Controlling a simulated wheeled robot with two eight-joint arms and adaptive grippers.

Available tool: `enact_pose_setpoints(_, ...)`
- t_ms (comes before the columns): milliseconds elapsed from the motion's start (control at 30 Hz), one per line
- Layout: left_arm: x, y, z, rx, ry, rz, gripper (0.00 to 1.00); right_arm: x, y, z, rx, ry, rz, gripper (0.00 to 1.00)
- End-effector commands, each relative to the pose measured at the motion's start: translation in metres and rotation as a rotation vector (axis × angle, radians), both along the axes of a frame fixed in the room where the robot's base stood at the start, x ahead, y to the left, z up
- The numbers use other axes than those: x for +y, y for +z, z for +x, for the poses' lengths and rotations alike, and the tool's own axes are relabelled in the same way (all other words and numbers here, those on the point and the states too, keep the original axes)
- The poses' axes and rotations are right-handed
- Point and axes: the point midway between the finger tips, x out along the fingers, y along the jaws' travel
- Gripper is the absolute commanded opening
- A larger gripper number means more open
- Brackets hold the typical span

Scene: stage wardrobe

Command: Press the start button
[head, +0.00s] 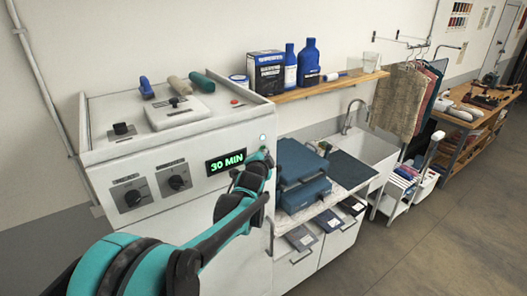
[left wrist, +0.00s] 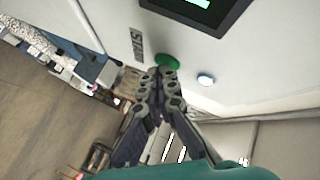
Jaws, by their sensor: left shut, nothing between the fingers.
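The start button is a round green button (left wrist: 168,60) on the white machine's front, beside the START label (left wrist: 137,43) in the left wrist view. In the head view my left gripper (head: 262,156) is at the right part of the front panel and hides the button. In the left wrist view its closed fingertips (left wrist: 163,74) overlap the button's lower edge, with nothing between them. I cannot tell whether they touch it. A small pale, lit round lamp (left wrist: 205,79) sits near the button; it also shows in the head view (head: 262,137). My right gripper is out of view.
The white machine (head: 105,160) has a green "30 MIN" display (head: 226,161), two dials (head: 130,195) and a red button (head: 234,102) on top. Right of it are a blue case (head: 303,190), a sink (head: 370,150) and a shelf with bottles (head: 308,62).

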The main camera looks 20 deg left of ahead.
Motion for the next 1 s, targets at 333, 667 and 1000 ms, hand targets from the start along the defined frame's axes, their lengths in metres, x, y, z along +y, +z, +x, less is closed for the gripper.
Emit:
enact_pose_setpoints(333,0.001,0.000,0.001,0.000,0.000,0.000,0.00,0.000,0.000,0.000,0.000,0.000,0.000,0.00)
enact_pose_setpoints(667,-0.010,0.000,-0.007,0.000,0.000,0.002,0.00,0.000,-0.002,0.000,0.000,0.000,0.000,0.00)
enact_pose_setpoints(1000,-0.011,0.000,-0.009,0.000,0.000,0.000,0.00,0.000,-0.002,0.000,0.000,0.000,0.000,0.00)
